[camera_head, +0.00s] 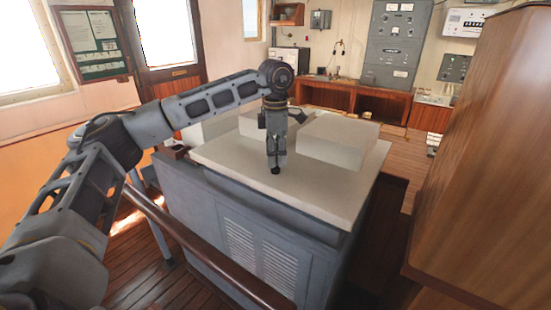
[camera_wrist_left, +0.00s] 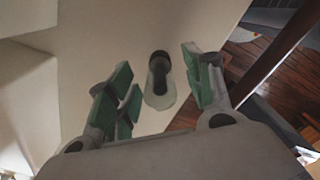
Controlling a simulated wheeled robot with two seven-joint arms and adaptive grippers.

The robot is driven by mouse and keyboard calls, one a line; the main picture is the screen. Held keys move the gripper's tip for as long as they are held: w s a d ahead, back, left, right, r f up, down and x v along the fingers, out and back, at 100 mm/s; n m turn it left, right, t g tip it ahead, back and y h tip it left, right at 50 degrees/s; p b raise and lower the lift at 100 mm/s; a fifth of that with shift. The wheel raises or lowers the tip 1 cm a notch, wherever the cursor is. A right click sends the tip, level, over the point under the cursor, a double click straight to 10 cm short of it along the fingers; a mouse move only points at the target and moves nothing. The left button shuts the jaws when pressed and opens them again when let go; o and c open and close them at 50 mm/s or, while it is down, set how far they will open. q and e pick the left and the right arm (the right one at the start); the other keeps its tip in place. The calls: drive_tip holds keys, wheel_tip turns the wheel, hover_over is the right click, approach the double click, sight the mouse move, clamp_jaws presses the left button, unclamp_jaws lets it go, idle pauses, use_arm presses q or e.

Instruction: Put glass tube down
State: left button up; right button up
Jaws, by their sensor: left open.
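The glass tube (camera_wrist_left: 160,88) shows in the left wrist view as a pale, clear, rounded shape with a dark end, on or just above the cream top. It lies between the spread fingers of my left gripper (camera_wrist_left: 160,88), and neither side's green pads touch it. In the head view my left gripper (camera_head: 276,160) points down over the near part of the cabinet's cream top (camera_head: 325,190). I cannot make out the tube clearly there. My right gripper is not in view.
Pale raised blocks (camera_head: 340,140) stand on the cabinet top behind and beside my left gripper. A wooden rail (camera_head: 200,248) runs along the cabinet's near left side. A tall wooden cabinet (camera_head: 490,150) stands at the right. The top's front right area is clear.

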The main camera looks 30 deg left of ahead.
use_arm(q)
drive_tip(key=shift+f, duration=0.1)
idle(0.4)
clamp_jaws()
drive_tip(key=shift+r+b, duration=0.45)
drive_tip(key=shift+r, duration=4.6)
